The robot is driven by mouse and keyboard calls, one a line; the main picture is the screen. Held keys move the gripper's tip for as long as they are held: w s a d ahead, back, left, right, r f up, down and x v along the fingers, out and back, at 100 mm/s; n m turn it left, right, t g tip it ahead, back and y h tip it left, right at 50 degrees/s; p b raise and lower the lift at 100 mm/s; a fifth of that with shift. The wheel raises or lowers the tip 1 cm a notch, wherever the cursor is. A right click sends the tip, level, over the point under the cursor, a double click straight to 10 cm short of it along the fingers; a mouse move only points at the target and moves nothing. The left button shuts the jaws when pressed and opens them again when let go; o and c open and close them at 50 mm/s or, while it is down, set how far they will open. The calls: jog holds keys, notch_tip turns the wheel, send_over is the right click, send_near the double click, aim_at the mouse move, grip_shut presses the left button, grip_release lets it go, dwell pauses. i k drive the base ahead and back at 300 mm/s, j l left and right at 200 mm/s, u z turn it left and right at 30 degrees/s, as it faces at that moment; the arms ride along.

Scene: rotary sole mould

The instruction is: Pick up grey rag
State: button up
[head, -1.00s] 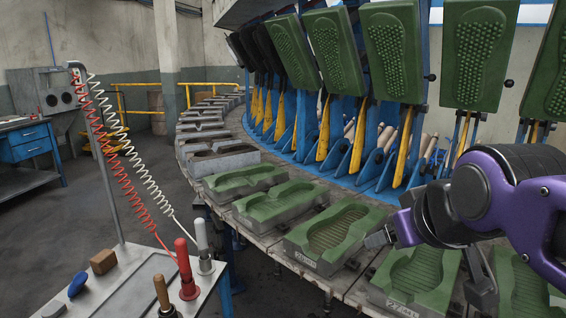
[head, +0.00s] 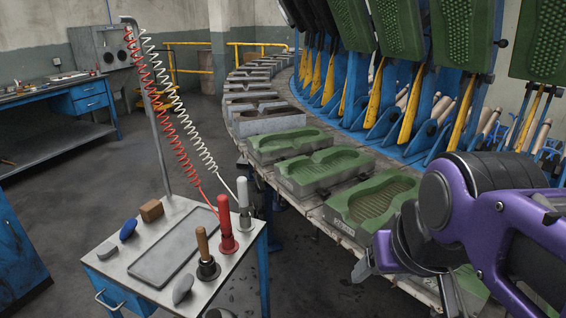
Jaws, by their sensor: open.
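I cannot pick out a grey rag for certain. On the small trolley (head: 140,283) at the lower left lie a small grey piece (head: 107,259) at the left edge and a grey rounded piece (head: 183,288) near the front edge. Either is too small to tell as cloth. Another grey shape (head: 220,313) is cut off by the bottom edge. My gripper (head: 408,285) is at the lower right, open and seemingly empty, over the green moulds and well right of the trolley. Its far finger is partly cut off at the bottom.
The trolley also holds a flat tray (head: 178,247), a blue piece (head: 128,229), a brown block (head: 151,210), a wooden-handled tool (head: 203,245), and red (head: 226,225) and white (head: 244,205) handled tools on coiled hoses. A post rises behind. Green moulds (head: 375,203) ring the carousel.

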aim_at(183, 285)
jog(key=k+j+u, duration=0.1)
jog(key=u, duration=1.1)
